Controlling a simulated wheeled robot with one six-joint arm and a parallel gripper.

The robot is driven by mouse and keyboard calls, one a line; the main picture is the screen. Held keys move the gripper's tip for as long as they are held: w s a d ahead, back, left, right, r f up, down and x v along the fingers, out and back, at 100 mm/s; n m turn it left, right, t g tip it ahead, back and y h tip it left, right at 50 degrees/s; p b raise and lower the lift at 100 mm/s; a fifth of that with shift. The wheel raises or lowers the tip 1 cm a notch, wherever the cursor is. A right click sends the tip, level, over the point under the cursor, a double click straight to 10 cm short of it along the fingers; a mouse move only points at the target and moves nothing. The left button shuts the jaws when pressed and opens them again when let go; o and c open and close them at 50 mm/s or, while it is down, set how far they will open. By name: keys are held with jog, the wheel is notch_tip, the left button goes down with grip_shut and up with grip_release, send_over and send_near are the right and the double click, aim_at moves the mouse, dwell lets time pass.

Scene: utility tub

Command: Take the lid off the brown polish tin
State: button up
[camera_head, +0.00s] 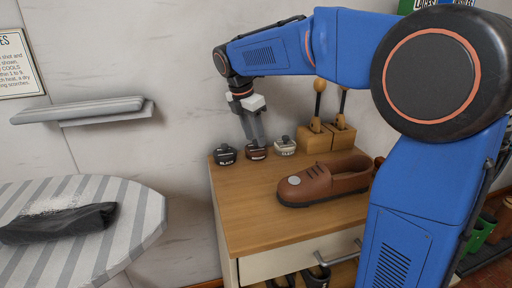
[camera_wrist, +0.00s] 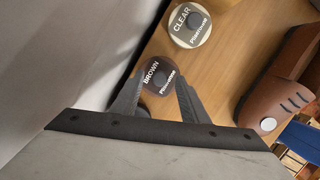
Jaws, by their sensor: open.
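The brown polish tin (camera_head: 256,153) stands on the wooden cabinet top between two other tins. Its round dark lid, with a small knob and the word BROWN, is on it. The tin (camera_wrist: 158,76) also shows in the wrist view, between and just beyond my fingertips. My gripper (camera_head: 258,143) points down over the tin with its fingers apart, and nothing is held. In the wrist view my gripper (camera_wrist: 160,84) has one finger on each side of the lid. I cannot tell whether the fingers touch it.
The black tin (camera_head: 225,155) is close on the left and the clear tin (camera_head: 285,146) close on the right. The front left of the cabinet top (camera_head: 245,207) is bare.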

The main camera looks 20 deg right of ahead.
jog(key=shift+d+f, duration=0.15)
jog(key=shift+f, duration=0.4)
grip_shut()
jog(key=shift+r, duration=0.1)
